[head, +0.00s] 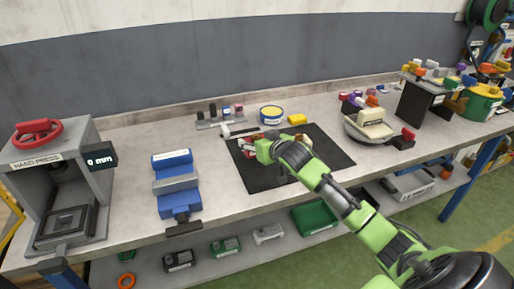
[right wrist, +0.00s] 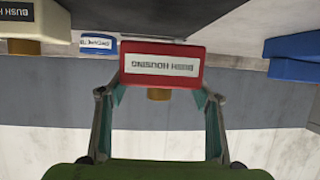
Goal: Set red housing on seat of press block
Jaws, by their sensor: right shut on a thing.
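The red housing (right wrist: 160,75) is a small red block with a white "BUSH HOUSING" label and a brass-coloured stub. In the right wrist view it sits between the two fingers of my right gripper (right wrist: 160,105), which is shut on it. In the head view my right gripper (head: 264,150) is over the dark mat and mostly hides the housing. I cannot tell whether the housing touches the mat. The hand press (head: 52,160) stands at the far left, well away from the gripper. Its grey block with a recessed seat (head: 66,222) is in the front, and the seat looks empty.
A blue vise-like fixture (head: 175,184) stands between press and dark mat (head: 325,150). A cream housing (right wrist: 35,22) and blue blocks (right wrist: 292,60) are near the gripper.

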